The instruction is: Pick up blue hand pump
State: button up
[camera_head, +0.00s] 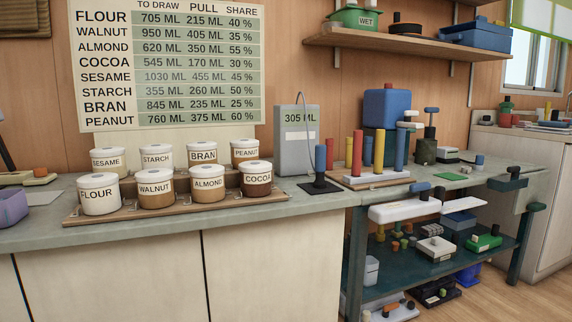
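No object is clearly recognisable as the blue hand pump. One candidate is a T-handled item (431,122) with a dark bluish crossbar, standing upright among dark items at the back of the bench. Another is an upright blue cylinder on a black base (320,171), left of a board with coloured posts. At this size I cannot tell which, if either, is the pump. My gripper is not in view.
A grey-green counter (30,235) holds a wooden rack (130,215) of labelled jars. A grey 305 ML container (297,150) and a big blue box (387,108) stand behind. A cluttered lower shelf (375,285) is at right. Wood floor (535,290) is clear at lower right.

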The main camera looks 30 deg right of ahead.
aim_at(320, 182)
jog(key=i+l+z, duration=0.2)
jog(key=l, duration=0.2)
jog(key=i+l+z, duration=0.2)
jog(key=l, duration=0.2)
jog(key=i+l+z, duration=0.2)
jog(key=l, duration=0.15)
jog(key=k, duration=0.1)
